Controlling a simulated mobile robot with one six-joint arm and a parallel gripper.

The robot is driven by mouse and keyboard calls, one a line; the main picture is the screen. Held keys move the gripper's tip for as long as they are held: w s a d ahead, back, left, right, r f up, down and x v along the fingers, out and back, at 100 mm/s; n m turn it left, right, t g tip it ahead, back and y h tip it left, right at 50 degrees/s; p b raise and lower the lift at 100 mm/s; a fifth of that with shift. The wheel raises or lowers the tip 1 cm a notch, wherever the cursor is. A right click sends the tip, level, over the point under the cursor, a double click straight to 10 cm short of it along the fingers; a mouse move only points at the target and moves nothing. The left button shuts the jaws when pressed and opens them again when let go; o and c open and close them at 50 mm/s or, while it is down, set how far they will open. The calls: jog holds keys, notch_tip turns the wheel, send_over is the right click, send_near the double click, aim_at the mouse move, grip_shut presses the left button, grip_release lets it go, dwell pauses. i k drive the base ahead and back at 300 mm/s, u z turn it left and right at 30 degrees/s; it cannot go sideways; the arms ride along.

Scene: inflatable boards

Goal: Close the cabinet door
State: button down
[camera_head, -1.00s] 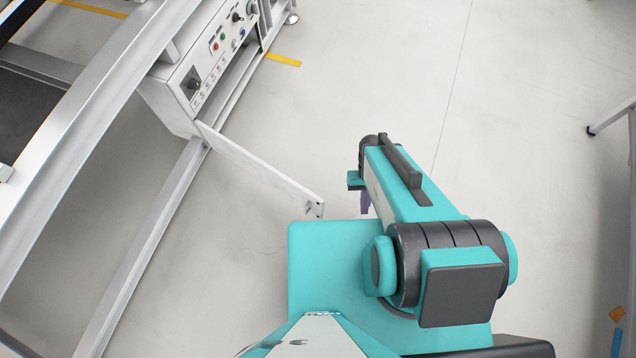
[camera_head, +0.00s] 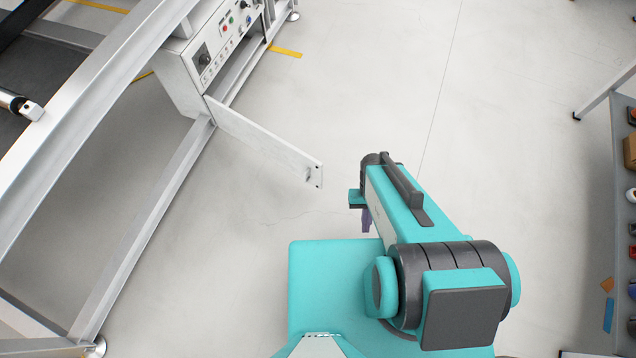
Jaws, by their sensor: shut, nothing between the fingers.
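The cabinet is a white control box (camera_head: 190,82) with knobs and buttons, under the metal frame at the upper left. Its white door (camera_head: 262,138) stands open, swung out from the box over the floor. The door's free end, with small dark holes, points to the lower right. My gripper (camera_head: 366,220) shows only as a small purplish part below the front of my teal arm; the rest is hidden by the arm. It is shut and empty. It is to the right of the door's free end and slightly below it in the picture, apart from it.
A metal frame with a conveyor (camera_head: 115,105) fills the left side, its legs and lower rail reaching the floor. A shelf rack (camera_head: 622,200) with several items stands at the right edge. The pale floor (camera_head: 370,80) between is clear.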

aim_at(301, 164)
jog(key=z, duration=0.15)
jog(key=k, duration=0.95)
jog(key=u, duration=1.75)
jog(key=i, duration=1)
jog(key=u, duration=0.05)
